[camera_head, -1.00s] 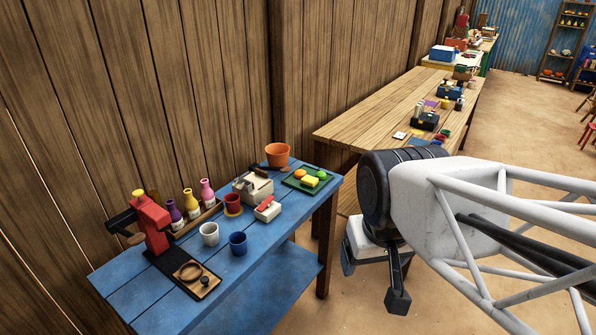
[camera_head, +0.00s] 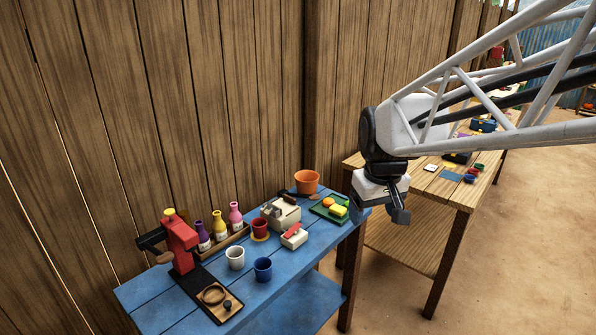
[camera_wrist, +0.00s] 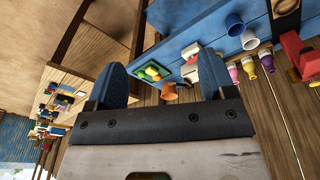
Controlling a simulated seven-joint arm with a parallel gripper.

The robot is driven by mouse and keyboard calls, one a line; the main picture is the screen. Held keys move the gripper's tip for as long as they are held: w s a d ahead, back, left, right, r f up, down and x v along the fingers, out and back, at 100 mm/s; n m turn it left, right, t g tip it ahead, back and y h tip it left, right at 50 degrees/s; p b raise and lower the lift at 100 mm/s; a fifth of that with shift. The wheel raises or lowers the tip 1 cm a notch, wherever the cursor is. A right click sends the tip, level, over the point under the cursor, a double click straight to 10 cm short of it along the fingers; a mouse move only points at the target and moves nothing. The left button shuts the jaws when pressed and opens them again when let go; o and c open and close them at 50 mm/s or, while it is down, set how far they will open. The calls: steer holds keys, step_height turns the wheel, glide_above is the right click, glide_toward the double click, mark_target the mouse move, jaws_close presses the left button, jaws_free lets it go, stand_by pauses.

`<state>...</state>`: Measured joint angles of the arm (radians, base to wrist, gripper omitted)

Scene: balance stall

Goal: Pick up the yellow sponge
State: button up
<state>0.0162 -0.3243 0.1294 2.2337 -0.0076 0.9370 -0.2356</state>
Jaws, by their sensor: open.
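The yellow sponge (camera_head: 338,211) lies on a green tray (camera_head: 318,212) at the right end of the blue table. An orange item (camera_head: 328,202) and a green item are beside it on the tray. In the wrist view, the yellow sponge (camera_wrist: 152,71) shows small and some distance off, between my two blue fingers. My gripper (camera_head: 382,207) is open and empty. It hangs in the air to the right of the blue table's end, apart from the tray.
The blue table (camera_head: 205,282) also holds an orange pot (camera_head: 306,181), a white-and-grey box (camera_head: 281,212), cups, several bottles and a red press (camera_head: 181,245). A wooden table (camera_head: 425,187) stands behind on the right. A plank wall runs along the back.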

steer(key=w+f+n, duration=0.2)
steer(key=w, duration=1.1)
steer(key=n+g, duration=0.2)
steer(key=n, duration=0.3)
glide_above(338, 208)
steer(key=f, duration=2.1)
steer(key=shift+s+a, duration=0.25)
steer(key=shift+s, duration=0.1)
steer(key=shift+w+f, duration=0.35)
steer(key=shift+f, duration=0.15)
steer(key=shift+f, duration=1.3)
steer(key=shift+d+f, duration=0.15)
steer(key=shift+f, duration=1.15)
steer(key=shift+d+f, duration=0.1)
steer(key=shift+f, duration=1.2)
